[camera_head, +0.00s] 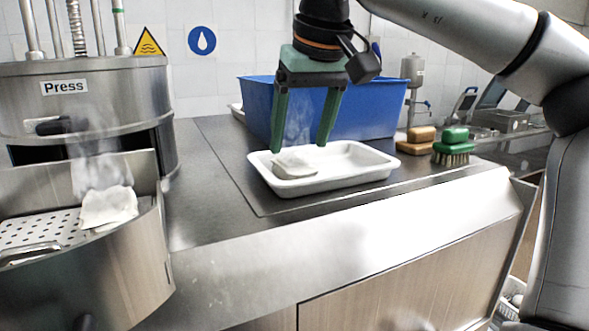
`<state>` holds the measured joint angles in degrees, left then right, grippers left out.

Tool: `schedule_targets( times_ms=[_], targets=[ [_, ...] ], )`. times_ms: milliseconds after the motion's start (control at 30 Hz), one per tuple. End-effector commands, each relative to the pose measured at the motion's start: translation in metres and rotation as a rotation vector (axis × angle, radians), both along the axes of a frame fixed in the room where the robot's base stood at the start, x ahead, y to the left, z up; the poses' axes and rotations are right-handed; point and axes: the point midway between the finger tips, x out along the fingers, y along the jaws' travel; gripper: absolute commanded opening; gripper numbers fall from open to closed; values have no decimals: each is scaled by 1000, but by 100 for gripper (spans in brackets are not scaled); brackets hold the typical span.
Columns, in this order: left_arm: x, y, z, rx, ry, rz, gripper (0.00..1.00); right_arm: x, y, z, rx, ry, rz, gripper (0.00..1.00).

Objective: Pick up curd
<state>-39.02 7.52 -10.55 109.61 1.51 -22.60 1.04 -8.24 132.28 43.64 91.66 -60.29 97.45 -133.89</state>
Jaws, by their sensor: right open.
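A pale, off-white curd piece (294,163) lies in the left part of a shallow white tray (342,180) on the metal counter. My right gripper (299,147) points down above the tray, its two green fingers spread, one on either side over the curd, with nothing visibly held. I cannot tell whether the fingertips touch the curd. A second pale piece, probably curd (108,208), rests at the right end of the perforated metal basket (38,228) in the press at left, with steam above it. My left gripper is not in view.
The press (64,87) stands at left with its curved front open. A blue bin (375,108) is behind the tray. Brushes with green (453,149) and brown (416,141) tops sit to the tray's right. The counter (215,208) is clear between press and tray.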

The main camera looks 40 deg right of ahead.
Motion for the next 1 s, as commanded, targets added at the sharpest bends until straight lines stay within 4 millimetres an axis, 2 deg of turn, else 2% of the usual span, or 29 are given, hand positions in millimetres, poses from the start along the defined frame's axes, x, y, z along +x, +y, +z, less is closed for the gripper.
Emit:
schedule_targets(
  times_ms=[100, 233, 533, 1000],
  targets=[
    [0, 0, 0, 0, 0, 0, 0, 7, -2, -20, 3, 4, 1, 77],
    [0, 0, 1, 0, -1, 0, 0, 13, -4, -33, 2, 2, -1, 77],
    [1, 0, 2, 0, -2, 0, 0, 15, -5, -38, 2, -2, -2, 77],
    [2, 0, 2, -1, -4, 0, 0, 15, -5, -38, 2, -2, -2, 24]
  ],
)
